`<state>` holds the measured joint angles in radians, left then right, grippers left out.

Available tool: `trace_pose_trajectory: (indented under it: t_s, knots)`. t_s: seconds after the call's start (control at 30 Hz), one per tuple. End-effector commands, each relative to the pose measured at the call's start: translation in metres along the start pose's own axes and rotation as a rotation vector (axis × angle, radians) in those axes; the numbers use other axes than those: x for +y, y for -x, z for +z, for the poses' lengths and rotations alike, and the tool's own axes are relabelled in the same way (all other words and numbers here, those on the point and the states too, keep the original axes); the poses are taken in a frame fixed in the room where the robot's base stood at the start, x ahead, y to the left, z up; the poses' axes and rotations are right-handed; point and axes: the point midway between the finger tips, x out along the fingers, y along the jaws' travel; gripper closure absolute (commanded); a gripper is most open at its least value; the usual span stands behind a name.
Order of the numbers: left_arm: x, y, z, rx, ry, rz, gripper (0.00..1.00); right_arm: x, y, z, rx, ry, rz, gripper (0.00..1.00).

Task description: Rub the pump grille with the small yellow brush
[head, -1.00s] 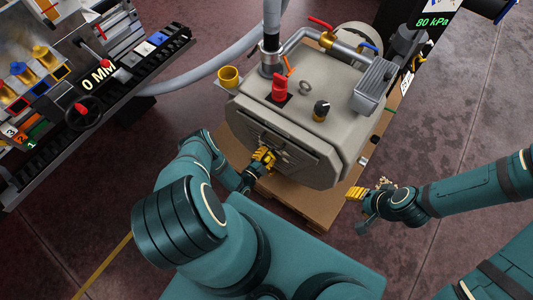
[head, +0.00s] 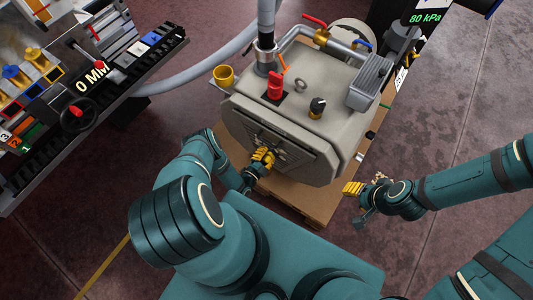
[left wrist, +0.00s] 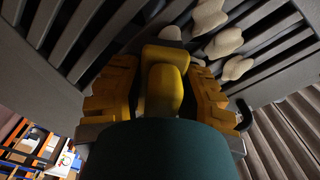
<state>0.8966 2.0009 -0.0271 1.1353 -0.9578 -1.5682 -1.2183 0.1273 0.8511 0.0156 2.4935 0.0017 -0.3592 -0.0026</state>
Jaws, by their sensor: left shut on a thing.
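The pump (head: 300,120) is a large beige-grey box, with its slatted grille (head: 290,148) on the side facing me. In the left wrist view the grille (left wrist: 100,25) shows dark grey slats with several pale lumps (left wrist: 222,42) on them. My left gripper (head: 265,157) is at the grille, its yellow fingers shut on the small yellow brush (left wrist: 165,88). The brush's head is at or very near the slats; I cannot tell whether it touches. My right gripper (head: 352,188) hangs empty-looking to the right of the pump; its finger opening is unclear.
The pump stands on a brown pallet (head: 305,203). A machine with a handwheel (head: 77,113) stands at left. Floor at right is clear.

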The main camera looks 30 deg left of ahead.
Motion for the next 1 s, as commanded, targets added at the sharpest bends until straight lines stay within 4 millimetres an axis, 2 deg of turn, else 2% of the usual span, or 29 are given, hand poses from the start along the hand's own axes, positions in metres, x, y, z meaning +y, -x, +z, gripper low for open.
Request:
trace_pose_trajectory:
  t_s: [0.03, 0.33, 0.53, 1.0]
  knots:
    - [0.036, -0.001, -0.041, 0.001, 0.101, 0.009, 1.0, 0.0, -0.001, 0.0, 0.0, 0.0, 0.0, 0.53]
    - [0.025, -0.004, -0.051, 0.003, 0.102, 0.011, 1.0, -0.004, 0.011, -0.001, 0.0, 0.0, 0.0, 0.53]
    - [0.021, -0.004, -0.049, 0.004, 0.101, 0.01, 1.0, -0.004, 0.011, -0.001, 0.0, 0.0, 0.0, 0.53]
    - [0.002, -0.007, -0.025, 0.003, 0.103, 0.008, 1.0, -0.002, 0.006, -0.001, 0.0, 0.0, 0.0, 0.53]
